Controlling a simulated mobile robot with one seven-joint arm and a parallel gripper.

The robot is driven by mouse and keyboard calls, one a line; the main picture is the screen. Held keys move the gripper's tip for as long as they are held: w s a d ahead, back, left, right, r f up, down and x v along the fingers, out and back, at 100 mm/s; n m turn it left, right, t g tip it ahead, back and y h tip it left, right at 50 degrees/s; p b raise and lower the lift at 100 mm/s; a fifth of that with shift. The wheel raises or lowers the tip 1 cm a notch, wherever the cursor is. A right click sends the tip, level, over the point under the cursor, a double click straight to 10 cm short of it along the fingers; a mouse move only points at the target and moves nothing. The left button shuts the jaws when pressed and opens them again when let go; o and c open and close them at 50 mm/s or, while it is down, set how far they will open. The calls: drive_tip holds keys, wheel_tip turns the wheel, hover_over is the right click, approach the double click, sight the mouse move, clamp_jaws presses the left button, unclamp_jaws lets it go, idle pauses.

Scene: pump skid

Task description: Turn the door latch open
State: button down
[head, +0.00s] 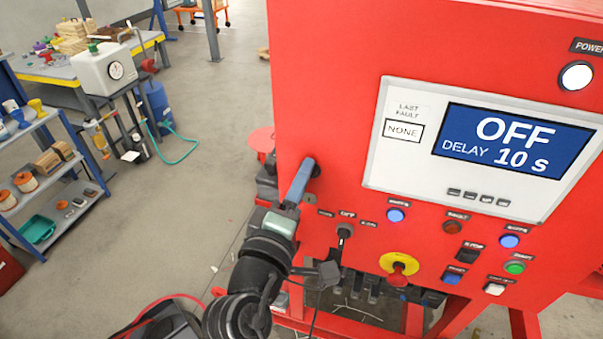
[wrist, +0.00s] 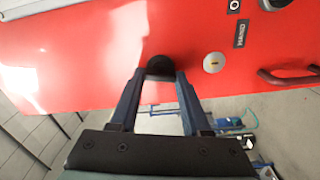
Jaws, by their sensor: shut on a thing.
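The door latch is a dark, rounded piece (wrist: 160,66) on the red cabinet face in the wrist view. My gripper (wrist: 161,76) has its two blue-grey fingers on either side of it and is shut on it. In the head view my gripper (head: 302,172) reaches the left edge region of the red cabinet (head: 325,90), and its fingers cover most of the latch. The latch's turn angle is hard to tell because the fingers hide its shape.
The cabinet front carries a display panel (head: 490,140), several buttons and a red-yellow knob (head: 399,266). A round silver lock (wrist: 214,62) and a dark bar handle (wrist: 290,78) are right of the latch. Open floor (head: 215,110) lies left, beyond it a shelf (head: 62,160) and workbench.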

drive_tip(key=shift+n+p, duration=0.55)
drive_tip(key=shift+n, duration=0.65)
drive_tip(key=shift+c, duration=1.8)
unclamp_jaws()
drive_tip(key=shift+s+f, duration=0.1)
drive_tip(key=b+v, duration=0.5)
drive_tip(key=v, duration=0.7)
drive_tip(key=shift+s, duration=0.4)
